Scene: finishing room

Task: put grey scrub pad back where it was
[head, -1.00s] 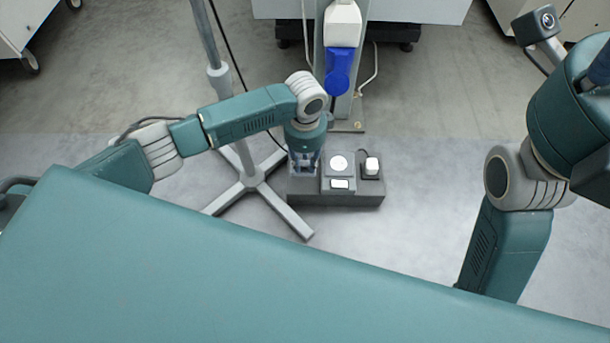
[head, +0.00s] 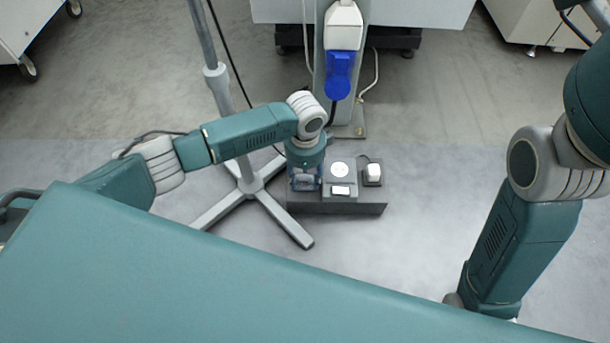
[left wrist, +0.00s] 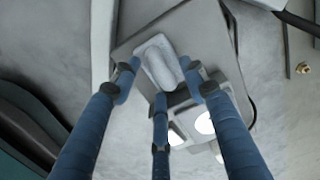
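The grey scrub pad (left wrist: 158,64) is a small light-grey piece with a raised rounded middle, seen in the left wrist view. My left gripper (left wrist: 160,82) has its blue fingers around the pad, tips against its edges, apparently shut on it. In the head view my left gripper (head: 305,184) points down over the left end of a low dark-grey block (head: 338,208). The pad (head: 304,180) shows pale between the fingers there. Whether it touches the block cannot be told. My right gripper is not in view; only that arm shows at the right.
On the block, right of the gripper, are a grey unit with a round white top (head: 341,170) and a small white piece on a dark base (head: 372,172). A stand with splayed feet (head: 250,184) is close on the left. A post with a blue part (head: 338,75) rises behind.

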